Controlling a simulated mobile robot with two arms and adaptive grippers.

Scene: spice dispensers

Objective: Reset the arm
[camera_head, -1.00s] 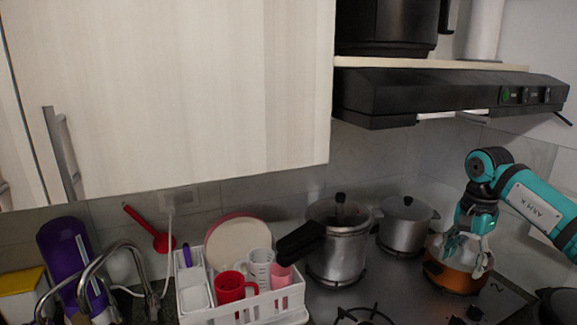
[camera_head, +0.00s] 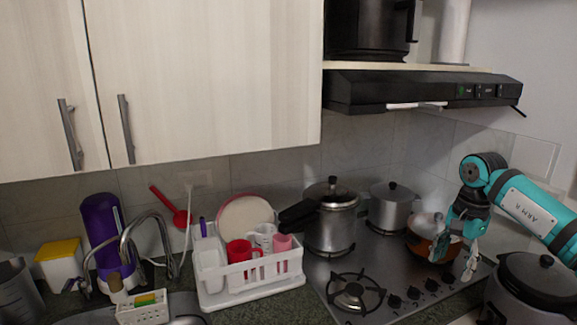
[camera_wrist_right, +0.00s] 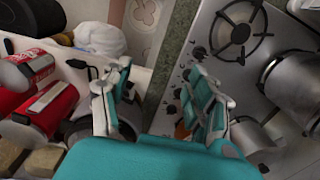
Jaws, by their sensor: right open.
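My right gripper (camera_head: 456,260), teal and grey, points down at the front right of the copper pot (camera_head: 422,250) in the head view, partly covering it. In the right wrist view its two fingers (camera_wrist_right: 160,88) are spread with nothing between them. I cannot tell from the head view whether a finger touches the pot. My right arm reaches in from the right edge. My left gripper is not in view.
A hob (camera_head: 372,300) carries a pressure cooker (camera_head: 332,232) and a steel pot (camera_head: 391,210). A dark cooker (camera_head: 537,285) stands below my right arm. A white dish rack (camera_head: 240,293) holds cups. In the right wrist view, red cans (camera_wrist_right: 45,105) lie at left.

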